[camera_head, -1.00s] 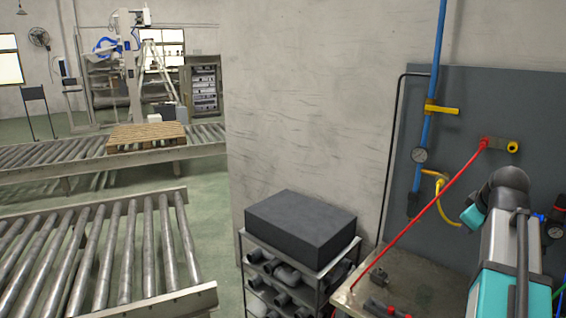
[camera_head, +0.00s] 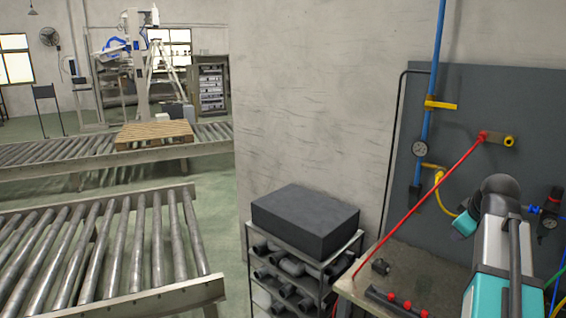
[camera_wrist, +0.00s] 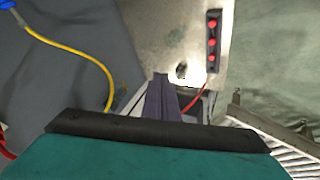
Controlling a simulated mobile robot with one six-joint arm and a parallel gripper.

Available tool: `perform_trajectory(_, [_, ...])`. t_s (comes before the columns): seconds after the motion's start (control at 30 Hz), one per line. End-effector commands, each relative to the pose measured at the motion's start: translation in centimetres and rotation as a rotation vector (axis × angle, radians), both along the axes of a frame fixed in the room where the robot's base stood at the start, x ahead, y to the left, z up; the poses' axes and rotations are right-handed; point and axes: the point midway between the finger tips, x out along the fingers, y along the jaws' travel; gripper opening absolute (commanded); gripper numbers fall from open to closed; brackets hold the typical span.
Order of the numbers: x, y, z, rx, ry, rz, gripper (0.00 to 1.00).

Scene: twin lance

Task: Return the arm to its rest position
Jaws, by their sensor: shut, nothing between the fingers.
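My arm, with teal covers and a grey link (camera_head: 492,245), rises at the lower right of the head view in front of the wall panel. Its end is not visible there. In the wrist view my gripper (camera_wrist: 163,90) shows as narrow dark purple-grey fingers beyond the teal and black wrist cover. The fingers are together and hold nothing. They point toward the metal bench top (camera_wrist: 165,35), and I cannot tell how far above it they are.
The workbench (camera_head: 435,270) carries a black strip with red buttons (camera_head: 395,302). A red hose (camera_head: 420,205) slants up to the grey panel (camera_head: 480,95). A black box (camera_head: 305,220) tops a shelf of pipe fittings. Roller conveyors (camera_head: 110,250) and a pallet (camera_head: 155,134) lie left.

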Motion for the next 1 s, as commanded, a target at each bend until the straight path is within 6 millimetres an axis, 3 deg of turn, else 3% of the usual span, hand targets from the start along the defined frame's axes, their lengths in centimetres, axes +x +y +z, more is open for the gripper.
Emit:
perform_trajectory(0.23, [1.2, 2.2, -4.7, 0.028, 0.048, 0.036, 0.00])
perform_trajectory(0.37, [1.9, 4.0, -8.5, 0.049, 0.087, 0.062, 0.00])
perform_trajectory(0.67, [2.4, 9.1, -18.9, 0.103, 0.206, 0.131, 0.00])
perform_trajectory(1.0, [0.9, 14.8, -30.3, 0.151, 0.342, 0.195, 0.00])
